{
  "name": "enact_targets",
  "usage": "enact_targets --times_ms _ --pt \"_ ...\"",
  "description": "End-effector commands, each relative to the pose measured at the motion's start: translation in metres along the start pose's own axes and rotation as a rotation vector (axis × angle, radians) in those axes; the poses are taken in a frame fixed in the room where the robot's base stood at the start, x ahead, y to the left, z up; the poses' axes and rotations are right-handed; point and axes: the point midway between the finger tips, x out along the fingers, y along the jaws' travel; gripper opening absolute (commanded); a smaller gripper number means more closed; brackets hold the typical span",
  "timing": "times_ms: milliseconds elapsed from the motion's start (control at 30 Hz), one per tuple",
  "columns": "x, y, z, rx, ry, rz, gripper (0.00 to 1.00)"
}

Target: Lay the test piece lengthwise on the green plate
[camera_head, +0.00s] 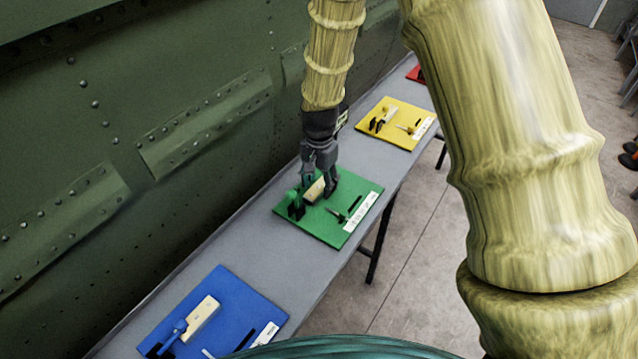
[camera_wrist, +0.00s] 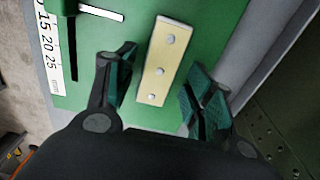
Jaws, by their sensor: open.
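My gripper (camera_wrist: 162,75) is open, with one finger on each long side of the strip. A green gap shows between the strip and each finger in the wrist view. In the head view my gripper (camera_head: 319,184) points down over the far part of the green plate (camera_head: 322,228), and its fingers partly hide the strip.
The green plate also bears a black strip (camera_head: 354,206), a small tool and a white scale label (camera_head: 361,211). A blue plate (camera_head: 240,290) lies nearer and a yellow plate (camera_head: 385,136) farther along the grey table (camera_head: 262,258). The green riveted fuselage wall (camera_head: 110,130) stands along the left.

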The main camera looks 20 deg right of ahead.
Motion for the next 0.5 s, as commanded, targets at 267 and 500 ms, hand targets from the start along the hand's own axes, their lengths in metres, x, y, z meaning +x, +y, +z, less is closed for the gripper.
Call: enact_targets --times_ms 267,500 --pt "-0.033 0.0 -0.001 0.001 0.002 -0.002 0.53" --pt "-0.066 0.0 -0.001 0.0 0.003 -0.002 0.53"
